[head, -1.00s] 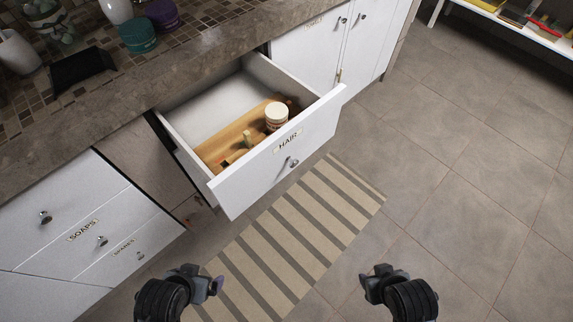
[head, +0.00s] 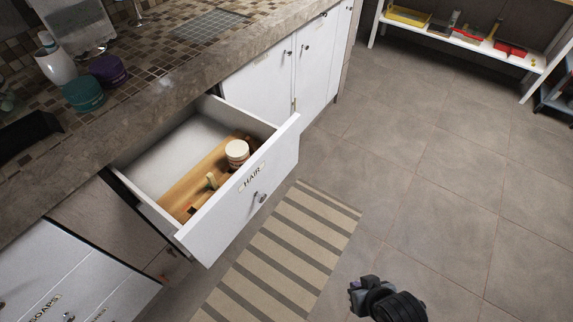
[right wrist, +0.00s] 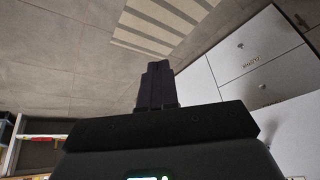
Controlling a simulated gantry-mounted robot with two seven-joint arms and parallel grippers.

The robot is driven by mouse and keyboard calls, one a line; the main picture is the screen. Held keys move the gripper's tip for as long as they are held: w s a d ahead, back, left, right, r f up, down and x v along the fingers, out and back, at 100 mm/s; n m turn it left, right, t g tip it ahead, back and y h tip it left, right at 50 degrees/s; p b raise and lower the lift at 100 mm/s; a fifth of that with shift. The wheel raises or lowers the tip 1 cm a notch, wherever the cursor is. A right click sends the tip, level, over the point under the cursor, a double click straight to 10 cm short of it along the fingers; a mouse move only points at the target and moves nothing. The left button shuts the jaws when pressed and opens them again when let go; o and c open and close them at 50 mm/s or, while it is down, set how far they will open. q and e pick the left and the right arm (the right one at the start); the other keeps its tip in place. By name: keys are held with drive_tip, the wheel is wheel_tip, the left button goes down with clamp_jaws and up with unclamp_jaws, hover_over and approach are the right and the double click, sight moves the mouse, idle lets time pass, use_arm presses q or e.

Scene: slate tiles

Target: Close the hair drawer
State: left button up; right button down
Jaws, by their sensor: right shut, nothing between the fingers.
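The white hair drawer (head: 228,213) with a "HAIR" label stands pulled out from the counter in the head view. Its round knob (head: 262,197) is on the front. Inside are a wooden organizer (head: 190,190) and a white-lidded jar (head: 237,153). My right gripper (head: 355,290) is in front of the drawer, to its lower right, over the floor and apart from it. In the right wrist view its fingers (right wrist: 155,85) are together and empty. My left gripper is not in the head view.
A striped rug (head: 285,258) lies on the tiled floor before the drawer. The soaps drawers (head: 60,270) are at lower left, closed. White cabinet doors (head: 290,75) are beyond the drawer. A low white shelf (head: 460,45) is at the back right. The right-hand floor is clear.

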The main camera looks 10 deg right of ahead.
drive_tip(key=w+a+f+m+t+y+p, duration=0.1)
drive_tip(key=w+a+f+m+t+y, duration=0.3)
drive_tip(key=w, duration=0.3)
drive_tip(key=m+t+y+p, duration=0.4)
drive_tip(key=m+y+p, duration=0.1)
drive_tip(key=y+p, duration=0.35)
approach(291, 153)
drive_tip(key=shift+h, duration=0.25)
drive_tip(key=b+x, duration=0.4)
drive_tip(key=x, duration=0.1)
drive_tip(key=shift+b, duration=0.3)
drive_tip(key=shift+b+x, duration=0.35)
drive_tip(key=shift+x, duration=0.5)
drive_tip(key=shift+r, duration=0.15)
